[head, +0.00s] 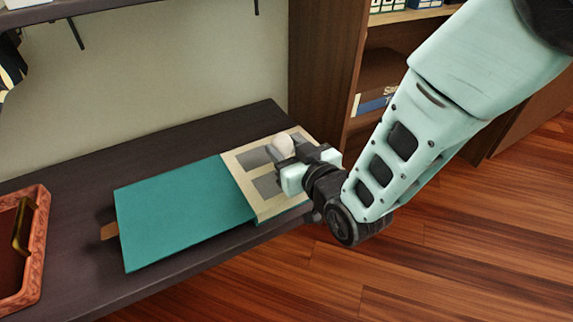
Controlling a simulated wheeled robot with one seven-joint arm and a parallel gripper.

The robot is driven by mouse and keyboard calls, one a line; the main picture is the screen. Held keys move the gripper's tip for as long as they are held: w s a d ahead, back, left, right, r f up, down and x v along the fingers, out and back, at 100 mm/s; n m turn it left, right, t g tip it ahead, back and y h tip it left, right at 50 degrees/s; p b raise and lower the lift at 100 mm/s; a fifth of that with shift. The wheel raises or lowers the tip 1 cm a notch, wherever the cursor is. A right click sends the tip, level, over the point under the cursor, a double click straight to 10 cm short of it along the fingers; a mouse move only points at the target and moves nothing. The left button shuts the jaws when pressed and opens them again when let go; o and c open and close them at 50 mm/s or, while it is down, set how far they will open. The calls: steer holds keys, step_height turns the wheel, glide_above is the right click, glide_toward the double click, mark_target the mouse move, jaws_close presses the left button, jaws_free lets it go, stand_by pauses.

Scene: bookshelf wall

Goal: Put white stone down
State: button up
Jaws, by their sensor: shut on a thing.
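A small whitish rounded stone (284,143) shows at the tip of my gripper (290,156). My gripper is shut on the stone and holds it over a pale board (240,165) with grey squares. My gripper and wrist cover the board's right part, and the stone's lower side is hidden. I cannot tell whether the stone touches the board.
A flat teal panel (183,208) lies left of the pale board on a dark shelf top (80,185). A reddish-brown tray (38,240) with a brass-coloured piece (24,222) is at the far left. A brown bookcase (330,80) stands behind on the right.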

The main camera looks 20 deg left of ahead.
steer(key=shift+f+b, duration=0.55)
steer(key=shift+f, duration=0.95)
steer(key=shift+f, duration=0.15)
steer(key=o, duration=1.1)
steer(key=shift+r, duration=0.25)
steer(key=p+v, duration=0.5)
steer(key=v, duration=0.7)
steer(key=shift+f, duration=0.15)
steer(key=shift+w, duration=0.1)
